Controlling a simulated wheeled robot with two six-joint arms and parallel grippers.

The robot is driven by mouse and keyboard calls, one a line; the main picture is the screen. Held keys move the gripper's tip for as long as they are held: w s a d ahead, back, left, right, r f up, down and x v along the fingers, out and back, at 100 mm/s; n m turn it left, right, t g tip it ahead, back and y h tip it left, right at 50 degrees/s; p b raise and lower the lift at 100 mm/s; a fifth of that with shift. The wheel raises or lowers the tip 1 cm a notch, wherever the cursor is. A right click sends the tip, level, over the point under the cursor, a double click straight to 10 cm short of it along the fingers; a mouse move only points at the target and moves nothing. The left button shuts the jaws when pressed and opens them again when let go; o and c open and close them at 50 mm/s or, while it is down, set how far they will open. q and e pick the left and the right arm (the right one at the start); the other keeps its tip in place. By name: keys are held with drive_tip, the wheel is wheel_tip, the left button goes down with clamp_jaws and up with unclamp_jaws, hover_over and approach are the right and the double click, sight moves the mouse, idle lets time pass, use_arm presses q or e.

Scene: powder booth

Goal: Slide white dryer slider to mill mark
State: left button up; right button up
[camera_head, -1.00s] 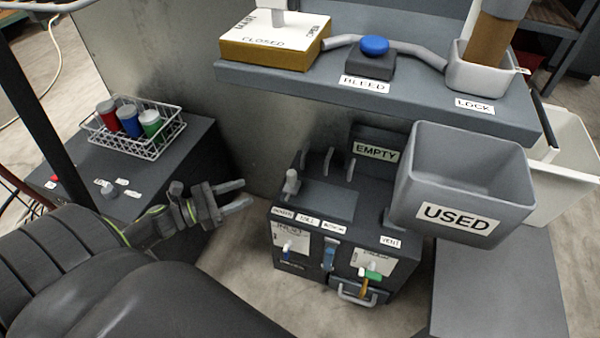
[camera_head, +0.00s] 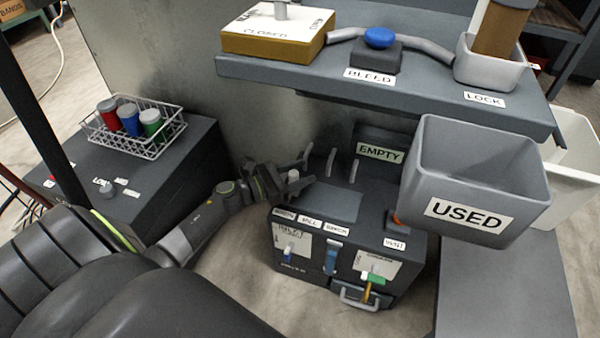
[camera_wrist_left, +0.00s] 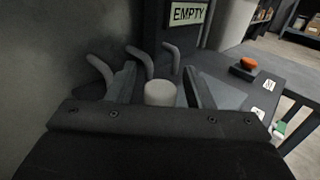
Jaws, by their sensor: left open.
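The white dryer slider (camera_head: 293,175) is a short pale knob at the left end of the dark machine's top (camera_head: 330,200). In the left wrist view the knob (camera_wrist_left: 160,93) stands upright between the two fingers, with a gap visible on each side. My left gripper (camera_head: 300,171) is open, its fingers on either side of the knob. Three small white labels run along the machine's top front edge; the middle one, the mill mark (camera_head: 309,222), lies to the right of the knob. My right gripper is not in view.
Bent grey hooks (camera_head: 331,161) rise behind the slider, in front of the EMPTY sign (camera_head: 381,151). The grey USED bin (camera_head: 474,170) hangs at the right, and the shelf (camera_head: 420,84) overhangs behind. A wire basket (camera_head: 133,128) stands at the left.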

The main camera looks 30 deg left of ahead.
use_arm(q)
clamp_jaws()
idle(0.3)
drive_tip(key=shift+d, duration=0.1)
